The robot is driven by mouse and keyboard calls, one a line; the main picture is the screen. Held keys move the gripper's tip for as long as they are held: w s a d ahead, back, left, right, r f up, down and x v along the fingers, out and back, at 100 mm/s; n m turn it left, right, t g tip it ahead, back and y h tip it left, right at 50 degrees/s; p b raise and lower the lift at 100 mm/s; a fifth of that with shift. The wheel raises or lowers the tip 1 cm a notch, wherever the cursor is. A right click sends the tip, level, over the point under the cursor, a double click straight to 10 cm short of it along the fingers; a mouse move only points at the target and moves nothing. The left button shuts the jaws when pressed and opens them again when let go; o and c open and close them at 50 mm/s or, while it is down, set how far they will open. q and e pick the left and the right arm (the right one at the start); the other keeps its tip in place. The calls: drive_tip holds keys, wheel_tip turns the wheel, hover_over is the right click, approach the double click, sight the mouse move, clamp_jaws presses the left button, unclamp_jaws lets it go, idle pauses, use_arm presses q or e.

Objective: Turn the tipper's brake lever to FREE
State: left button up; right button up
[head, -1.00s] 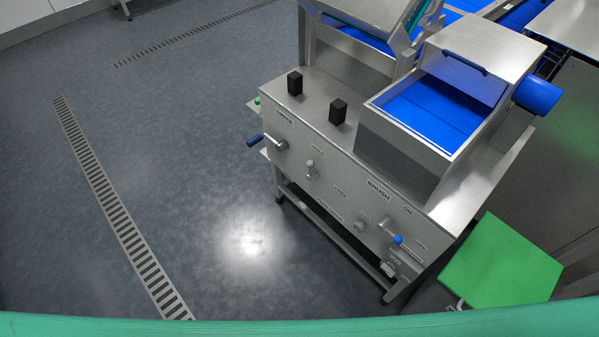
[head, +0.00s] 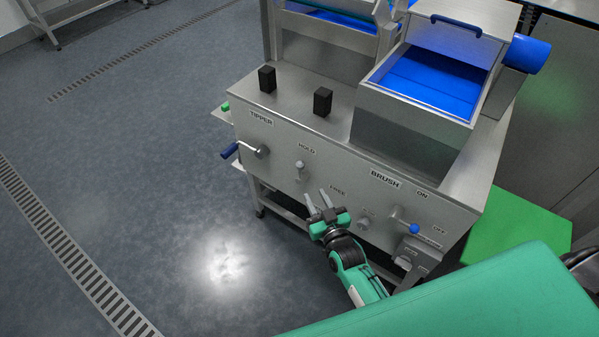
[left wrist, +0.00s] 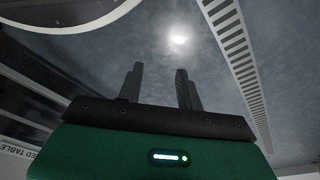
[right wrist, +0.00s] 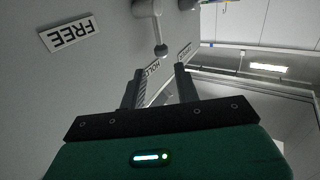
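The tipper's brake lever (head: 300,169) is a small grey lever on the steel front panel, between the HOLD label (head: 307,149) and the FREE label (head: 338,190). In the right wrist view the lever (right wrist: 160,40) has its round tip towards the HOLD label (right wrist: 152,68); the FREE label (right wrist: 68,33) is to the left, upside down. My right gripper (head: 318,198) is open and empty, just below the lever and apart from it, near the FREE label. It also shows in the right wrist view (right wrist: 161,82). My left gripper (left wrist: 160,72) is open and empty over the floor.
A crank with a blue handle (head: 230,151) sticks out left of the lever. The brush switch with a blue knob (head: 413,229) is to the right. Two black blocks (head: 267,79) (head: 322,101) stand on the machine top. A green surface (head: 515,225) is at the right. Floor at left is clear.

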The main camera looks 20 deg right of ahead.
sight(301, 170)
drive_tip(key=w, duration=1.1)
drive_tip(key=shift+a, duration=0.4)
drive_tip(key=shift+f, duration=0.1)
clamp_jaws()
